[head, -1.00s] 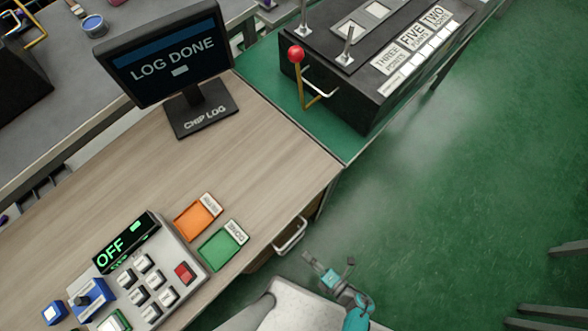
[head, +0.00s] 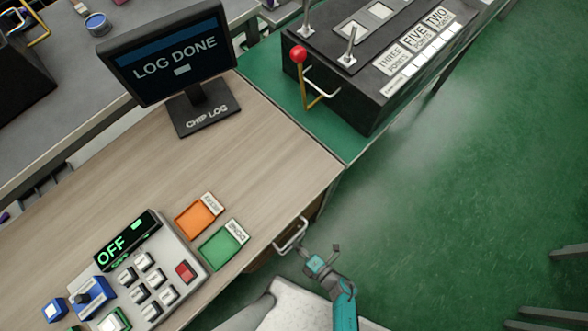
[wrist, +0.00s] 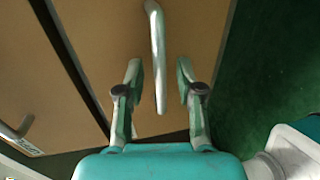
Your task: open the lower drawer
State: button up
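In the head view, a pale bar handle (head: 290,235) sits on the drawer front under the desk's right edge. In the wrist view, two brown fronts show, split by a dark gap. One bar handle (wrist: 157,50) is on the right front (wrist: 195,30), another handle (wrist: 15,129) on the left one. I cannot tell which is the lower drawer. My gripper (head: 321,249) is open beside the desk. In the wrist view, my gripper (wrist: 158,78) has one finger on each side of the right front's handle, with visible gaps. No drawer looks pulled out.
The desk top (head: 250,140) carries a keypad box (head: 150,275), an orange tray (head: 197,217), a green tray (head: 222,247) and a monitor (head: 175,55). A black lever box (head: 370,90) stands at the back right. Green floor (head: 460,200) is open to the right.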

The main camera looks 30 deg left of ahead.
jog(key=shift+w+a, duration=0.1)
jog(key=shift+a, duration=0.3)
grip_shut()
